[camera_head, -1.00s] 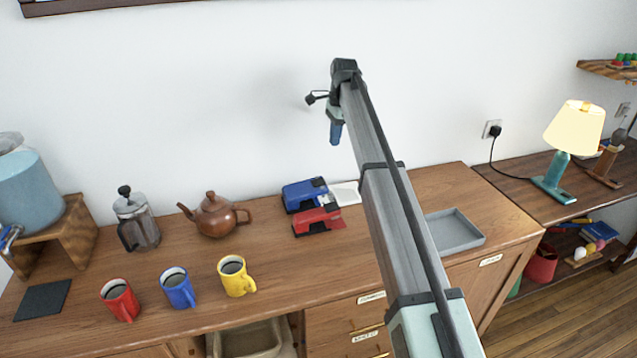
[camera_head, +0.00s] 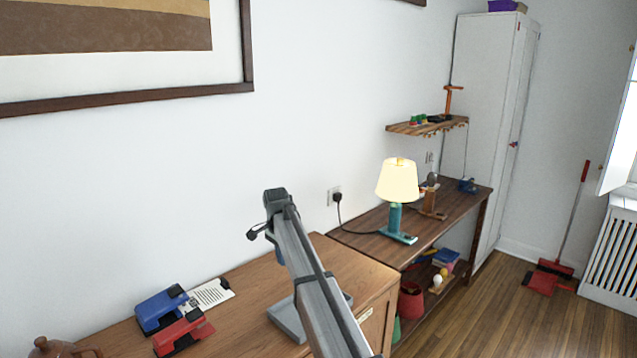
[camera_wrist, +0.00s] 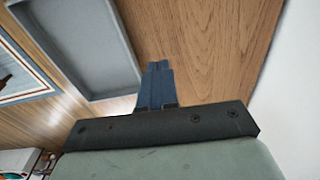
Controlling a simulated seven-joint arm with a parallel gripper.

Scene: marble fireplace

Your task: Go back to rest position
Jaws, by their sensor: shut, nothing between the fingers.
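My arm rises from the bottom of the head view to an elbow near the wall, above the wooden cabinet (camera_head: 345,262). My gripper (camera_head: 279,258) hangs below that end, mostly hidden behind the arm. In the wrist view the two blue fingers of my gripper (camera_wrist: 155,80) are together with nothing between them. The cabinet's wood top (camera_wrist: 215,50) lies beyond the fingertips. A grey tray (camera_wrist: 88,40) lies on it, left of the fingers; it is partly hidden behind my arm in the head view (camera_head: 287,322).
A blue hole punch (camera_head: 160,308), a red hole punch (camera_head: 183,333) and a white paper (camera_head: 212,294) lie left of the arm. A brown teapot (camera_head: 60,348) is cut off lower left. A lit lamp (camera_head: 398,185) stands on the right-hand table, below a wall shelf (camera_head: 425,126).

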